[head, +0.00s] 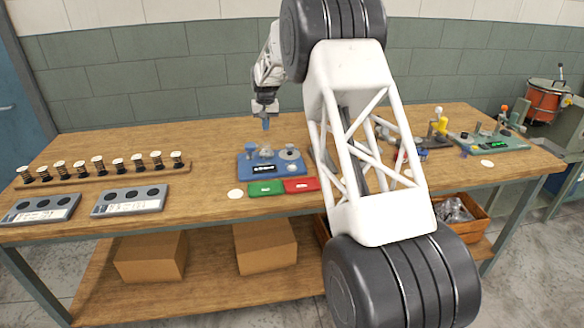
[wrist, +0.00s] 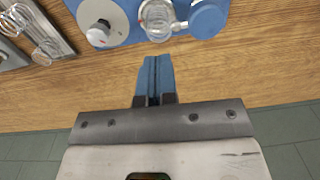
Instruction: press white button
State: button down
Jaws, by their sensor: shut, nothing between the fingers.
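A blue coiler machine (head: 272,172) stands on the table near the front edge. Its top carries a blue knob (head: 251,149), a clear coil part (head: 266,152) and a round grey-white dial (head: 289,153). In the wrist view the dial (wrist: 99,33) is whitish with a red mark. I cannot tell for certain which of these is the white button. My gripper (head: 266,126) is shut and empty, above and behind the machine. Its blue fingertips (wrist: 154,70) touch nothing in the wrist view.
A green block (head: 266,188) and a red block (head: 301,185) sit before the machine. A rack of springs (head: 100,175) and two grey trays (head: 130,201) are at the left. My arm hides the middle right. A green machine (head: 490,141) stands far right.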

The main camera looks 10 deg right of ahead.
jog(key=shift+s+y, duration=1)
jog(key=m+t+y, duration=0.2)
jog(key=t+y, duration=0.1)
jog(key=t, duration=0.4)
send_over(294, 166)
jog(key=shift+s+a+f, duration=0.1)
jog(key=shift+f, duration=0.3)
jog(key=shift+f, duration=0.15)
jog(key=shift+f, duration=4.25)
jog(key=shift+f, duration=0.85)
jog(key=shift+r, duration=0.8)
